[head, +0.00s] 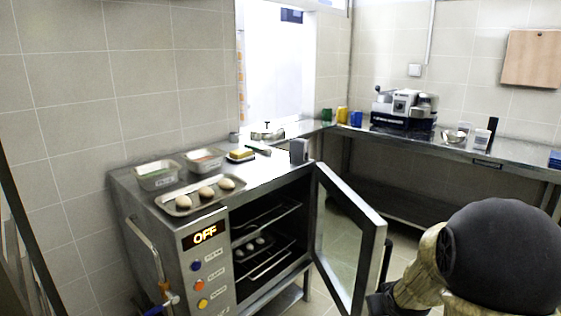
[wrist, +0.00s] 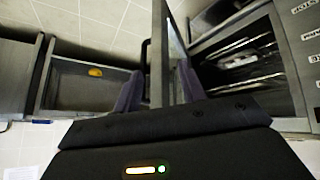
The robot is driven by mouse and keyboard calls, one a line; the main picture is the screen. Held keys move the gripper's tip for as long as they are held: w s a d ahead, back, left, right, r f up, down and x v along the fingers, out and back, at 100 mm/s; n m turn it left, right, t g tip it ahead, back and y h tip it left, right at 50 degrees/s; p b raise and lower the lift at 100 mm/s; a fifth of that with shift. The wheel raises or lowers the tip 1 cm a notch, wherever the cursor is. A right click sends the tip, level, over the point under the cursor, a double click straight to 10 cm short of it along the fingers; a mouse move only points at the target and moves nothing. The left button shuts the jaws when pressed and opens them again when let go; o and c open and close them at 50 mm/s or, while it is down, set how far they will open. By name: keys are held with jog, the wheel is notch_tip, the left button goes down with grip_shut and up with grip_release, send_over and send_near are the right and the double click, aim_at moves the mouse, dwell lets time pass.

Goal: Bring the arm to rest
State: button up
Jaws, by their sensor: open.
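My gripper (head: 384,298) is at the lower right of the head view, close to the free edge of the open oven door (head: 346,245). The wrist view shows my gripper (wrist: 160,88) open, its two dark fingers apart. The door (wrist: 166,45) appears edge-on between the fingers there; I cannot tell whether they touch it. No object is held. My arm reaches in from the right of the head view, bent, with its dark rounded joint nearest the camera.
The oven (head: 207,262) reads OFF and holds a tray of eggs (head: 254,247) on a rack. On top are an egg tray (head: 172,208) and containers (head: 157,175). A steel counter (head: 455,152) with a machine (head: 404,107) runs along the back. Some floor shows beyond the door.

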jog(key=s+a+g+y, duration=0.1)
jog(key=s+a+g, duration=0.1)
jog(key=s+a, duration=0.5)
jog(key=s+a+g, duration=0.3)
jog(key=s+a, duration=0.1)
jog(key=s, duration=0.6)
jog(key=w+p+v, duration=0.2)
jog(key=p+v, duration=1.1)
jog(key=w+d+r+p+v, duration=0.1)
jog(key=w+p+v, duration=0.2)
jog(key=p+v, duration=1)
jog(key=shift+w+d+r+p, duration=0.3)
jog(key=shift+w+p, duration=0.1)
jog(key=shift+p, duration=0.25)
jog(key=shift+s+a, duration=0.1)
jog(key=shift+s, duration=0.05)
jog(key=shift+c, duration=0.5)
